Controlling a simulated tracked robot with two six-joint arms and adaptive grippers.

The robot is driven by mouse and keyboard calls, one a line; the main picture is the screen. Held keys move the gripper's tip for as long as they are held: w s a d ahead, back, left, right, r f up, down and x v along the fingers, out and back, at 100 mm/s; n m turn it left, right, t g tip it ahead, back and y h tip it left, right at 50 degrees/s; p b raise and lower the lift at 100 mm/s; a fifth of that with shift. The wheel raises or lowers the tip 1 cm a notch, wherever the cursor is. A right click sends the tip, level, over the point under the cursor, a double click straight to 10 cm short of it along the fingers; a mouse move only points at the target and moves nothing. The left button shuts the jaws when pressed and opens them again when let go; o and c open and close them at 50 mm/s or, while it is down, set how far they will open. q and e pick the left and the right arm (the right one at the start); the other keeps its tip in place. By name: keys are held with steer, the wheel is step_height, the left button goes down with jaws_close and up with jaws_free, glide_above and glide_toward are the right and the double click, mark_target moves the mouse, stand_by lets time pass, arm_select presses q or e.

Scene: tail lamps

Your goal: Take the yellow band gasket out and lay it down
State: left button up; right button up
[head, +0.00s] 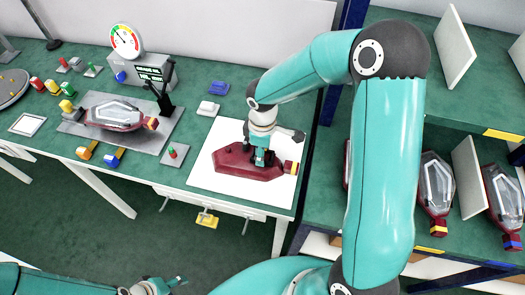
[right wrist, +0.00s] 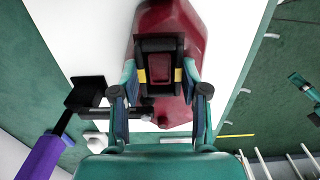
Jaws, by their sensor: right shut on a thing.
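The gasket (right wrist: 157,45) shows in the right wrist view as a dark frame with yellow marks on both sides. The red housing shows through its opening. My right gripper (right wrist: 158,78) is shut on it, a finger at each yellow mark. In the head view my right gripper (head: 262,160) is over the dark red lamp housing (head: 235,162), which lies on a white mat (head: 222,191); the gasket is mostly hidden there. I cannot tell whether it still touches the housing. My left gripper (head: 155,287) is low at the bottom edge, away from the table; its jaws are unclear.
A clear-covered lamp (head: 115,115) lies on a grey plate to the left, before a gauge (head: 126,40). Small coloured parts lie around it. A shelf (head: 470,95) with several lamps stands at the right. The white mat has bare room around the housing.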

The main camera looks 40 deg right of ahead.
steer(key=shift+r+p, duration=0.9)
steer(key=shift+r, duration=0.45)
steer(key=shift+r+p, duration=0.45)
steer(key=shift+r, duration=0.2)
